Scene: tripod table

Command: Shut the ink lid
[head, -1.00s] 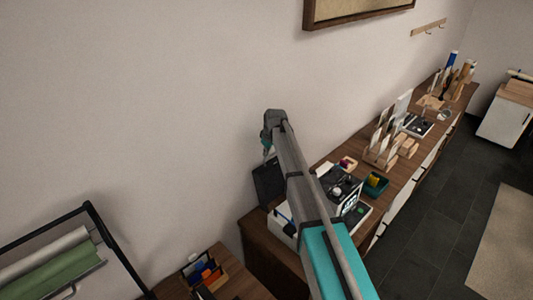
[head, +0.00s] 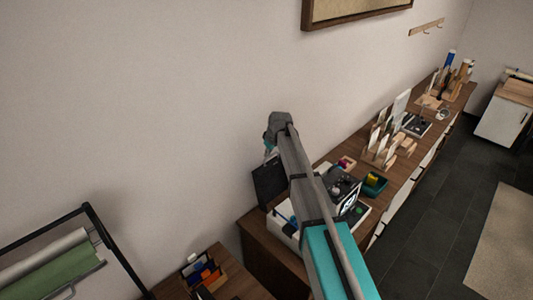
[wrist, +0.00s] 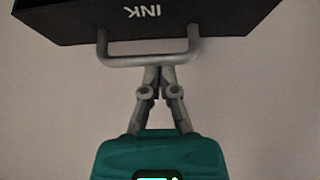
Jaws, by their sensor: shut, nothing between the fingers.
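The ink lid (wrist: 215,22) is a dark panel marked INK, upside down in the wrist view, with a grey U-shaped handle (wrist: 122,62). In the head view the dark lid (head: 268,182) stands raised at the back of a white machine (head: 284,228), by the wall. My gripper (wrist: 160,72) is shut and empty, its fingertips right at the handle's crossbar. I cannot tell whether they touch it. In the head view the gripper (head: 269,152) is above the lid, and my arm hides part of the machine.
The machine stands on a long wooden counter (head: 392,167) along the wall. A green bin (head: 374,188) and wooden card holders (head: 384,155) are to its right. A box of coloured items (head: 205,275) and a roll rack (head: 62,262) are at front left.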

